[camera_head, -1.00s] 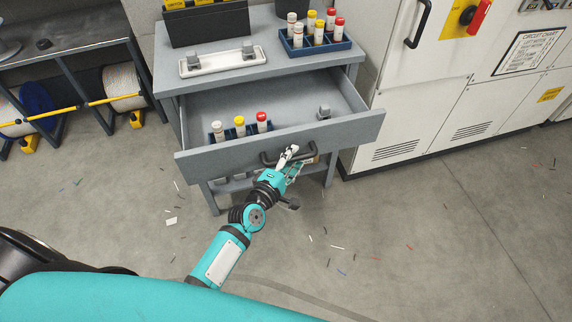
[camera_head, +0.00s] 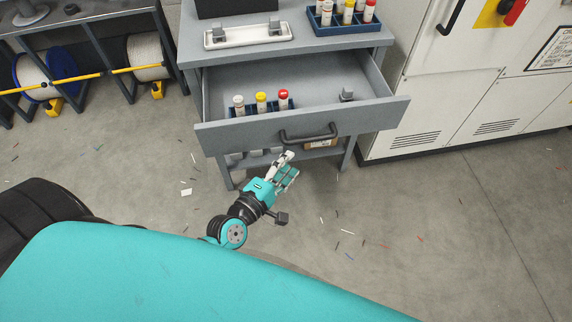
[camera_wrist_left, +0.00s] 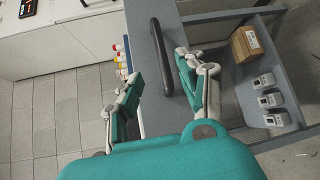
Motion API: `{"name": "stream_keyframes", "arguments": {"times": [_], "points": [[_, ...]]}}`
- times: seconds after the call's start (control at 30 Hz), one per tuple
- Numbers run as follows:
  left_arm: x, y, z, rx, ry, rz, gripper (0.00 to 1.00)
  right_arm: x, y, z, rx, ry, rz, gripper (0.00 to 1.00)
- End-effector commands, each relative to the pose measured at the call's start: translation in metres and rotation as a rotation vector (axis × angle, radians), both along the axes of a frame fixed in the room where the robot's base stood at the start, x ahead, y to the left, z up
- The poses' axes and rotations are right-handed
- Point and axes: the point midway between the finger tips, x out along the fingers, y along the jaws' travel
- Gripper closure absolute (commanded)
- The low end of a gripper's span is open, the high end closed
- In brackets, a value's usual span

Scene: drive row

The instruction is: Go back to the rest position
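My left gripper (camera_head: 284,172) is in front of the grey cabinet, below and apart from the dark handle (camera_head: 308,135) of the open drawer (camera_head: 240,137). Its fingers are spread and hold nothing. In the left wrist view the open fingers (camera_wrist_left: 158,85) show with the handle (camera_wrist_left: 160,55) beyond them. The drawer stands pulled out. A blue rack (camera_head: 268,109) in it holds vials with white, yellow and red caps, and a small grey block (camera_head: 347,94) lies at its right. My right gripper is not in view.
On the cabinet top (camera_head: 302,46) are a white tray (camera_head: 252,35) and a blue vial rack (camera_head: 345,28). A cardboard box (camera_wrist_left: 247,44) and several small grey-white items (camera_wrist_left: 269,99) sit on the lower shelf. White electrical cabinets (camera_head: 440,100) stand right. The floor has scattered scraps.

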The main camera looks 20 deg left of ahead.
Motion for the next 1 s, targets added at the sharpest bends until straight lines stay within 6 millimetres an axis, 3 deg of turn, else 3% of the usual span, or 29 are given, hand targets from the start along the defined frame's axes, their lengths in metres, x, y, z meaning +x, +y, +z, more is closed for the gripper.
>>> {"name": "stream_keyframes", "arguments": {"times": [0.3,0.37,0.43,0.57,0.67,0.8,0.87,1.0], "points": [[0.000,0.000,-0.001,0.003,0.002,-0.001,0.60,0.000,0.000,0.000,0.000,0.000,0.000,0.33],[0.000,0.000,-0.009,0.022,0.014,-0.004,0.60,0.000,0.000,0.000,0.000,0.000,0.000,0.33],[-0.003,0.000,-0.029,0.079,0.044,-0.016,0.60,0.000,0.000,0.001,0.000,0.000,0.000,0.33],[-0.017,0.001,-0.101,0.288,0.155,-0.077,0.60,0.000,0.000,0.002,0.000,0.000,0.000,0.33],[-0.043,0.004,-0.173,0.507,0.266,-0.172,0.60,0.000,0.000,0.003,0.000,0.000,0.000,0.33],[-0.097,0.012,-0.265,0.799,0.416,-0.362,0.60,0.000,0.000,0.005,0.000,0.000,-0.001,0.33],[-0.126,0.017,-0.301,0.916,0.477,-0.463,0.60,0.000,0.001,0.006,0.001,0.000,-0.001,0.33],[-0.205,0.033,-0.371,1.161,0.598,-0.744,0.60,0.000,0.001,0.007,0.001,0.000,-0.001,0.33]]}}
